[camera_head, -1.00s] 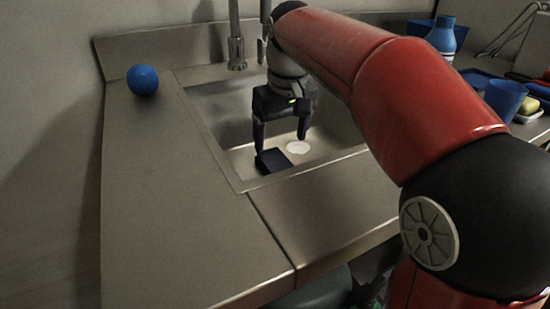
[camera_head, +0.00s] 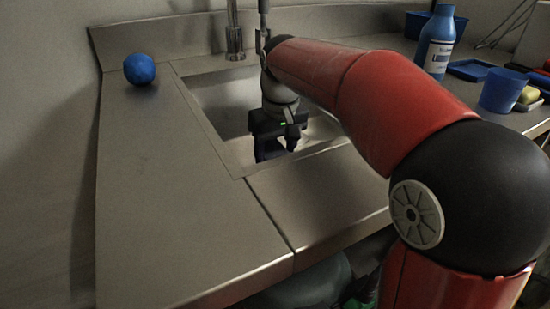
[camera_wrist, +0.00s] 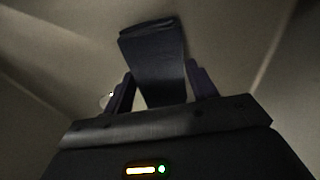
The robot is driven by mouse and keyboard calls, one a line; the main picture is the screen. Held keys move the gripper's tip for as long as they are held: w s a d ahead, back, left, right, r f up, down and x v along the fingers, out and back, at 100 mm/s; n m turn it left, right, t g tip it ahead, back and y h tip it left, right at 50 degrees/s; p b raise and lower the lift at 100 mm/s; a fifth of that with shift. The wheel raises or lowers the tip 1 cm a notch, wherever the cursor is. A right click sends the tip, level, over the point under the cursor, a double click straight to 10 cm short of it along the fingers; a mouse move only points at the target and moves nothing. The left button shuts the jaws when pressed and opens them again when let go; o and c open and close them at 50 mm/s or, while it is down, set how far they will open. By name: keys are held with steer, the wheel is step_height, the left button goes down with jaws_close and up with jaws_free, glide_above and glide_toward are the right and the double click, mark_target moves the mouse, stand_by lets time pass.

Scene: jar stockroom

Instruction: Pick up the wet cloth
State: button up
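The cloth (camera_wrist: 155,50) is a dark blue, folded, flat block lying in the sink. In the wrist view it stretches away from between my two fingers. My gripper (camera_wrist: 161,82) is low in the sink with its fingers apart, one on each side of the cloth's near end. The right finger looks very close to the cloth's edge, and a narrow gap seems to show on the left. In the head view my gripper (camera_head: 274,148) covers most of the cloth, and the fingertips are hard to make out there.
The sink (camera_head: 222,112) has steep walls around my gripper. A tap (camera_head: 234,40) stands behind it. A blue ball (camera_head: 139,69) sits on the left counter. A blue bottle (camera_head: 437,45), a blue cup (camera_head: 502,92) and a yellow sponge (camera_head: 528,95) stand at right. The front counter is clear.

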steer(key=c, duration=0.6)
steer(key=shift+r, duration=0.15)
